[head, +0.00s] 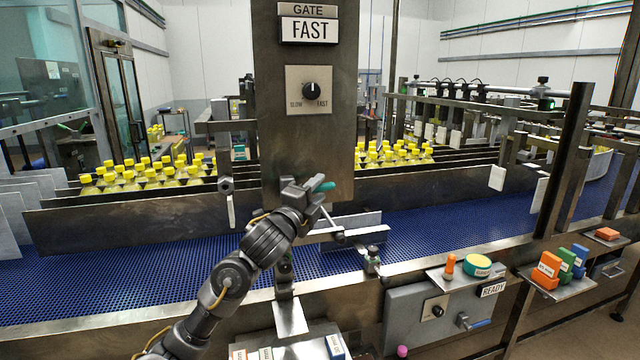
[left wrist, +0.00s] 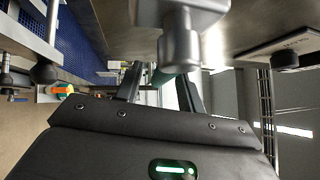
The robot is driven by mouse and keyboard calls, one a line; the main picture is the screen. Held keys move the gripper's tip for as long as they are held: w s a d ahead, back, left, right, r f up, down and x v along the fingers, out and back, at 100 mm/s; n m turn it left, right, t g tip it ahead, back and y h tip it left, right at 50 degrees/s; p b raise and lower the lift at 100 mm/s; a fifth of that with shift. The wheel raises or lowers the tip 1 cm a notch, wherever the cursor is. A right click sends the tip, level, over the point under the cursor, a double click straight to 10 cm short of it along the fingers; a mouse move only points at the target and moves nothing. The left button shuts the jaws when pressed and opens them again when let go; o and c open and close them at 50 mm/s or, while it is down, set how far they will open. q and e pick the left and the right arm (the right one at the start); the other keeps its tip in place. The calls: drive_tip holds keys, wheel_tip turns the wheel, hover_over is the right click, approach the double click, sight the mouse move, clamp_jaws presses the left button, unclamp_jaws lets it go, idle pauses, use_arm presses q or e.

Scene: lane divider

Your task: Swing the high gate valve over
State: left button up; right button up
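The high gate valve is mounted low on the steel column, below the GATE dial. Its grey body (left wrist: 180,45) fills the top middle of the left wrist view. Its teal handle (head: 325,186) sticks out to the right in the head view. My left gripper (head: 307,190) is up at the valve, beside the handle. In the left wrist view its two dark fingers (left wrist: 160,88) stand apart, with part of the teal handle (left wrist: 168,76) showing between them. The fingers look open, and contact with the handle cannot be made out. My right gripper is not in view.
The steel column (head: 305,130) carries a FAST sign (head: 309,30) and a dial (head: 311,91). Behind is a blue conveyor (head: 130,222) with yellow-capped bottles. A rod with a black knob (head: 338,236) hangs close below the gripper. A control box (head: 450,310) stands at front right.

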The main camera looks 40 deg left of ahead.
use_arm(q)
drive_tip(key=shift+x, duration=0.8)
drive_tip(key=shift+c, duration=0.3)
clamp_jaws()
